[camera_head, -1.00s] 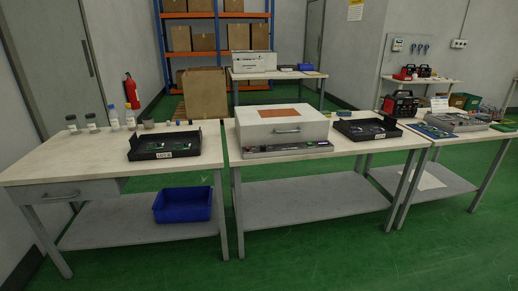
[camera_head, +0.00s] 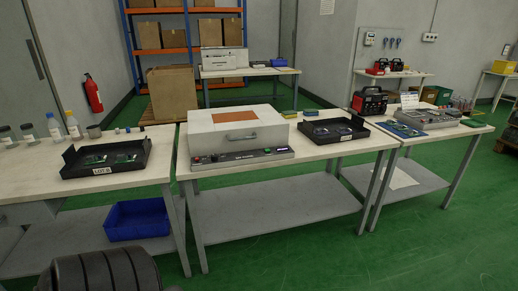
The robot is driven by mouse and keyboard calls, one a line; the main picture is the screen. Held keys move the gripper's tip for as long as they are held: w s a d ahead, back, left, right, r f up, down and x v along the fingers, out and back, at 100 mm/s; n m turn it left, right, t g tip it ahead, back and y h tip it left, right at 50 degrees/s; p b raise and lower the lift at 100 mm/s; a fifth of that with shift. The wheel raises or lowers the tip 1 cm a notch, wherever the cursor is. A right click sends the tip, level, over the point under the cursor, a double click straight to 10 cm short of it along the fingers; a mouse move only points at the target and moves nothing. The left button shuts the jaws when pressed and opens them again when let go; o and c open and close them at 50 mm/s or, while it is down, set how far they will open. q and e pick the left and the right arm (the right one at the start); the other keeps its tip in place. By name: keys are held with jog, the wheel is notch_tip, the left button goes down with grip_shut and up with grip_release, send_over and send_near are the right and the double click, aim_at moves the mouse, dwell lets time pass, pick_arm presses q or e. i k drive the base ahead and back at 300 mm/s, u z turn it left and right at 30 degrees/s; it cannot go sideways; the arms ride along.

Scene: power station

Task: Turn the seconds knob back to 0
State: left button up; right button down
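No knob marked for seconds can be made out at this size. A white box-shaped machine (camera_head: 203,141) with an orange top patch and a front handle stands on the middle table. A low grey control strip (camera_head: 240,159) with small buttons and a lit display runs along its front. A grey panel device (camera_head: 432,116) with small controls lies on the right table, too small to read. Neither gripper is in view.
Black trays with circuit boards lie on the left table (camera_head: 30,178) and middle table (camera_head: 215,180). A blue bin (camera_head: 137,220) sits on the left table's lower shelf. Green floor (camera_head: 300,250) is open in front of the middle table.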

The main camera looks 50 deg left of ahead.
aim_at(214, 158)
jog(key=z, duration=0.1)
jog(key=i, duration=0.8)
jog(key=u, duration=0.85)
jog(key=i, duration=0.6)
jog(key=u, duration=0.7)
